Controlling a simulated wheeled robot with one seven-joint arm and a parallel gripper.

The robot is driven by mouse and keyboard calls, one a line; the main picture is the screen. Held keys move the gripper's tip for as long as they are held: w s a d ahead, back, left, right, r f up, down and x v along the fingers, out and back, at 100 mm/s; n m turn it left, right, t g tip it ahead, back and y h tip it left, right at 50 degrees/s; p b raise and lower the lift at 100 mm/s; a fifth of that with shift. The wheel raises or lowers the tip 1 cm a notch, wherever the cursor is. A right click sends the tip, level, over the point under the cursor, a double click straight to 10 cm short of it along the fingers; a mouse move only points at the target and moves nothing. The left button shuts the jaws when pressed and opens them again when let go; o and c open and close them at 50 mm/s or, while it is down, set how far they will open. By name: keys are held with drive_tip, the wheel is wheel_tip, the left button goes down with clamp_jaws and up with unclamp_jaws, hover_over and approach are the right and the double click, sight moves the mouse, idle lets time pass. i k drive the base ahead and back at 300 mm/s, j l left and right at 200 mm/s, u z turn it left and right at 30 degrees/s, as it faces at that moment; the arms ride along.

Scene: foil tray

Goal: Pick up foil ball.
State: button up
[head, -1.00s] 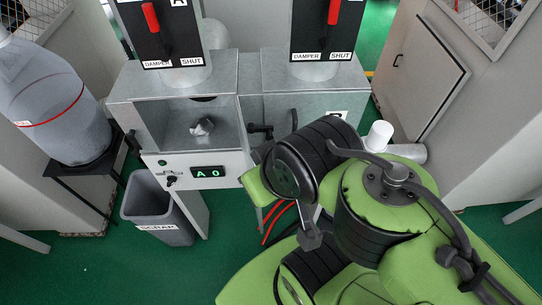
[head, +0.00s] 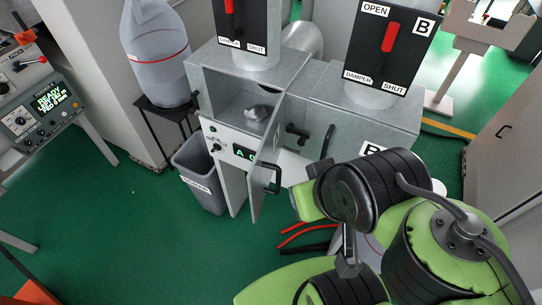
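The foil ball (head: 257,112) is a small crumpled silver lump. It sits on the floor of the open grey metal compartment of unit A (head: 210,88), left of centre in the head view. The compartment's door (head: 262,165) stands swung open toward me at its right side, with a black handle. My arm's green and black links fill the lower right, to the right of and nearer than the compartment. My gripper does not show, so I cannot see its fingers or whether it holds anything.
Unit B (head: 365,115) stands to the right, with black handles on its front. A grey scrap bin (head: 203,178) stands below left of unit A. A control console (head: 38,105) is at far left. Red and black cables (head: 305,235) lie near my arm.

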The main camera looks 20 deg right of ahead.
sight(257, 113)
drive_tip(key=i+j+u, duration=0.1)
drive_tip(key=j, duration=0.25)
drive_tip(key=i+j+u, duration=0.1)
drive_tip(key=j, duration=0.25)
drive_tip(key=i+j+u, duration=0.2)
drive_tip(key=i+j, duration=0.25)
drive_tip(key=i+j+u, duration=0.2)
drive_tip(key=i+j, duration=0.15)
drive_tip(key=i, duration=0.1)
